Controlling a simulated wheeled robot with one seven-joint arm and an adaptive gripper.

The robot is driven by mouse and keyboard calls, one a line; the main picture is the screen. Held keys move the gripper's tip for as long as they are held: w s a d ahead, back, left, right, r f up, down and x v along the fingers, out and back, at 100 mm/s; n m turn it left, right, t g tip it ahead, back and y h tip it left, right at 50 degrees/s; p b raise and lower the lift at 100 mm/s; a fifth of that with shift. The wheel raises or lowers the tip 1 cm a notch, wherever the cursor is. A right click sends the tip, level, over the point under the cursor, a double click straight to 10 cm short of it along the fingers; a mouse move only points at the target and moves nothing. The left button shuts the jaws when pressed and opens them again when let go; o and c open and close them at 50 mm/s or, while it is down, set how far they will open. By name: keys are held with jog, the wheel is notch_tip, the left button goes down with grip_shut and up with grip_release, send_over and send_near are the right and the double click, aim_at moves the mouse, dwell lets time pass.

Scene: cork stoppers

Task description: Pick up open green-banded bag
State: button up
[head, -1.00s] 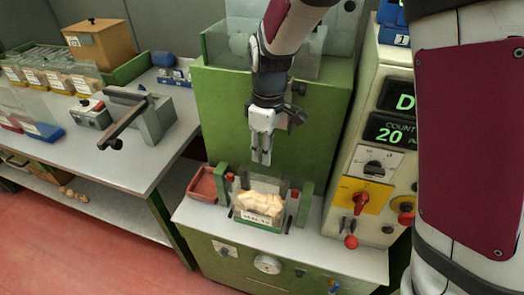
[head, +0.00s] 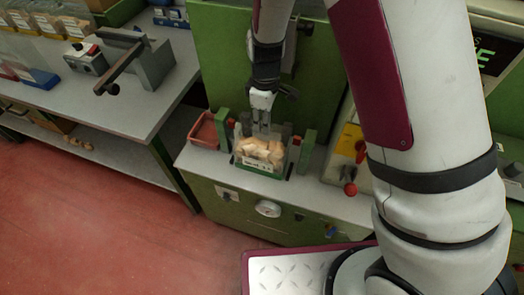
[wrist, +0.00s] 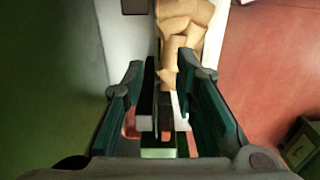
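The green-banded bag (head: 262,152) stands upright on the machine's grey ledge. It is clear, filled with tan corks, and has a white label and a green band at its base. My gripper (head: 262,127) points down at the bag's back top edge. In the wrist view my gripper (wrist: 163,92) is open, with its two teal-padded fingers apart on either side of a dark upright piece and a pale strip. The corks (wrist: 184,38) show beyond the fingers. I cannot tell whether either finger touches the bag.
Green posts (head: 308,150) flank the bag closely. A red tray (head: 204,130) sits left of it. A red-knobbed lever (head: 350,188) is at the right. The grey bench (head: 150,130) at the left holds a clamp device (head: 140,62) and several cork bins.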

aim_at(261, 149)
jog(key=shift+w+f, duration=0.1)
jog(key=shift+f, duration=2.25)
grip_shut()
